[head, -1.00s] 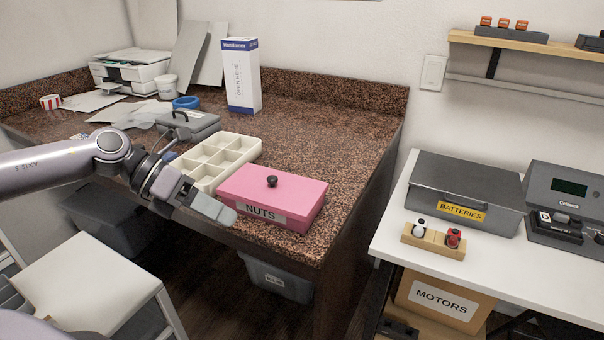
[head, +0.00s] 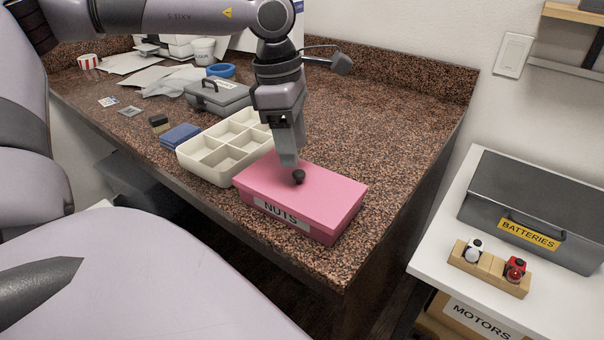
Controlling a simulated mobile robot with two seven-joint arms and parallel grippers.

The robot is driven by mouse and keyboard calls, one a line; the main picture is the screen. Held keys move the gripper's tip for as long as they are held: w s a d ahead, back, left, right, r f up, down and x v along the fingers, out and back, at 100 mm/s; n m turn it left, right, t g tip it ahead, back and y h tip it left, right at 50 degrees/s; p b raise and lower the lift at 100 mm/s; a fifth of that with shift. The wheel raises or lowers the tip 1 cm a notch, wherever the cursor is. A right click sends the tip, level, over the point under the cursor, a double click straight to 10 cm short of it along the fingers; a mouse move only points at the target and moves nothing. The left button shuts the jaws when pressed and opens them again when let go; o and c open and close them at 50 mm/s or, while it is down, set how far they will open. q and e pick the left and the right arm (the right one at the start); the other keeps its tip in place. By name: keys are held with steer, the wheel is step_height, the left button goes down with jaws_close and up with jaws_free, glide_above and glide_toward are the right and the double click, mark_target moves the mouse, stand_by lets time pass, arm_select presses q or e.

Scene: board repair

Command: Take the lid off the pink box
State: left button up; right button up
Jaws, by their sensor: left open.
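The pink box (head: 322,231) labelled NUTS stands near the front edge of the brown granite counter. Its pink lid (head: 330,190) is on, with a round black knob (head: 299,177) on top. My left gripper (head: 290,166) points down over the lid, its fingertips right by the knob on its far side in the picture. The gripper is open. From this angle I cannot tell whether the fingers straddle the knob or touch it.
A cream divided tray (head: 214,173) stands close to the box's left, with a grey case (head: 217,97) behind it. The counter (head: 400,130) right of the box is clear. A white table at right holds a grey BATTERIES box (head: 535,205) and a wooden holder (head: 489,270).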

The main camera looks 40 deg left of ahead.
mark_target(298, 172)
arm_select(q)
steer(key=shift+w+d+f, duration=0.1)
steer(key=shift+d+f, duration=0.15)
steer(key=shift+f, duration=0.95)
steer(key=shift+w+d+f, duration=0.1)
steer(key=shift+d+f, duration=0.1)
steer(key=shift+f, duration=0.95)
jaws_close()
